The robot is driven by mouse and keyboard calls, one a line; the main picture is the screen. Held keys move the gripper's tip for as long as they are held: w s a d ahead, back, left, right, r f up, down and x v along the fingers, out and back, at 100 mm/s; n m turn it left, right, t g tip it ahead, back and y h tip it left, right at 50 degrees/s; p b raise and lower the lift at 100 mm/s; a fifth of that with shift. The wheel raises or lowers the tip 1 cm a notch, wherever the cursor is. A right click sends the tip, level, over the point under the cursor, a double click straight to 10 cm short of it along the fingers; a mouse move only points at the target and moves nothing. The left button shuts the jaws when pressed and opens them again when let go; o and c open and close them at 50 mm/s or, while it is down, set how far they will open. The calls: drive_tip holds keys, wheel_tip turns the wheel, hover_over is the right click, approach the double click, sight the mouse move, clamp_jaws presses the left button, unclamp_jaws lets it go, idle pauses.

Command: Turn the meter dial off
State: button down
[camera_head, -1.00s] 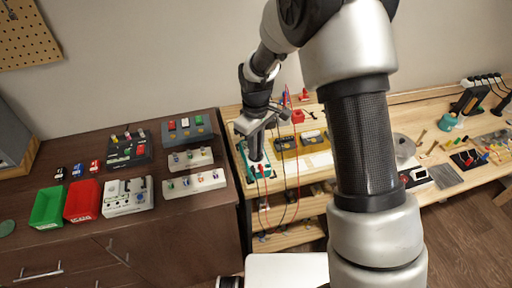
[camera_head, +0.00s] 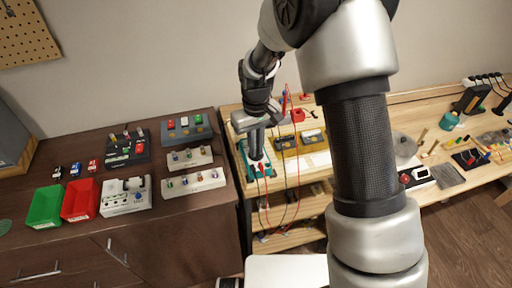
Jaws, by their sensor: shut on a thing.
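The meter (camera_head: 246,161) is a teal-cased device lying at the left end of the light wooden bench, with red and black leads plugged in near its front. My gripper (camera_head: 257,157) points down onto the meter's face, and its fingers are shut at the dial. The dial itself is hidden by the fingers, so its setting cannot be read. The red leads (camera_head: 298,150) loop up beside the gripper and hang down past the bench's front edge.
A yellowish tray (camera_head: 288,144) stands just right of the meter. The dark cabinet (camera_head: 190,225) at left carries green (camera_head: 45,206) and red (camera_head: 80,200) bins and several switch boxes. My arm hides the bench's middle.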

drive_tip(key=shift+m, duration=1.1)
drive_tip(key=c, duration=1.8)
unclamp_jaws()
drive_tip(key=shift+c, duration=0.2)
wheel_tip(320, 180, up, 18)
drive_tip(key=shift+f, duration=0.25)
drive_tip(key=shift+r+p, duration=0.1)
drive_tip(key=shift+p, duration=0.2)
